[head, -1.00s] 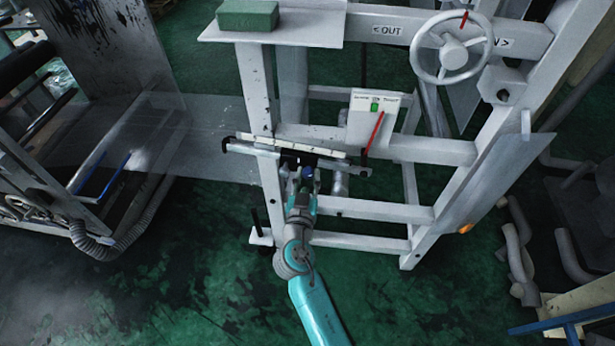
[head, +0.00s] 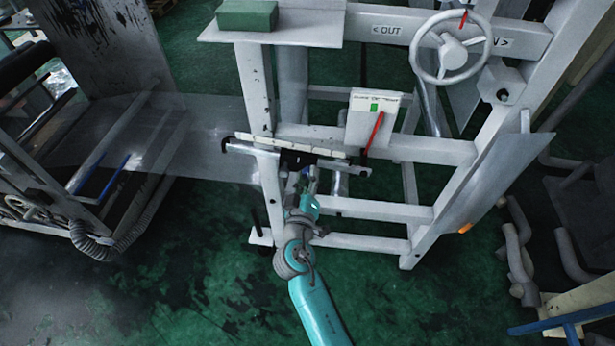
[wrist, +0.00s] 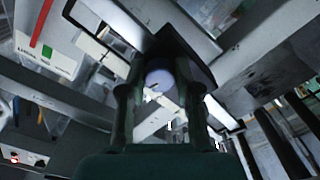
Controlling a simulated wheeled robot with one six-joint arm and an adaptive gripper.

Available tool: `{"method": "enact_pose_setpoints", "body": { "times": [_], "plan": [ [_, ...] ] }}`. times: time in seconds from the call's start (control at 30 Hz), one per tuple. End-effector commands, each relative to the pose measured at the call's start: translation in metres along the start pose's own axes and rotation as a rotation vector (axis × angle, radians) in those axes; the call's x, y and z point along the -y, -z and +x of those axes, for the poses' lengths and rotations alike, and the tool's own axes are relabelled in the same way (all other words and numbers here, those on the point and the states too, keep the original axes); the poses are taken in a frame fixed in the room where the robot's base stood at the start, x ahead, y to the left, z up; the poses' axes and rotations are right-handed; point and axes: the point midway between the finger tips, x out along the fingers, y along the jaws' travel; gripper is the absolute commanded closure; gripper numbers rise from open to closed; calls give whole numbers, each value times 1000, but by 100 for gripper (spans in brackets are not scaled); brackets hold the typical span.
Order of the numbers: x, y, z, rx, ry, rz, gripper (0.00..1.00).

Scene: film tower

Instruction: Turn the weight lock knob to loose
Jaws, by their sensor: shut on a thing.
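In the head view, my gripper (head: 304,178) is at the white frame, just under the dark bracket below the slanted white bar (head: 290,145). The knob is too small and covered to make out there. I cannot read any loose or tight marking.
A handwheel (head: 450,48) is at the upper right and a green block (head: 247,15) on the top plate. White rails surround the wrist closely; green floor (head: 180,290) is open in front.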

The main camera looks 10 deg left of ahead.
Motion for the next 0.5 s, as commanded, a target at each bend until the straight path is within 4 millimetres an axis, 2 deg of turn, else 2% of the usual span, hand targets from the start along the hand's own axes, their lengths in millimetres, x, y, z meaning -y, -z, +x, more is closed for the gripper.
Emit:
{"method": "enact_pose_setpoints", "body": {
  "times": [0.5],
  "plan": [
    [-1, 1, 0, -1, 0, -485, 100]
  ]
}}
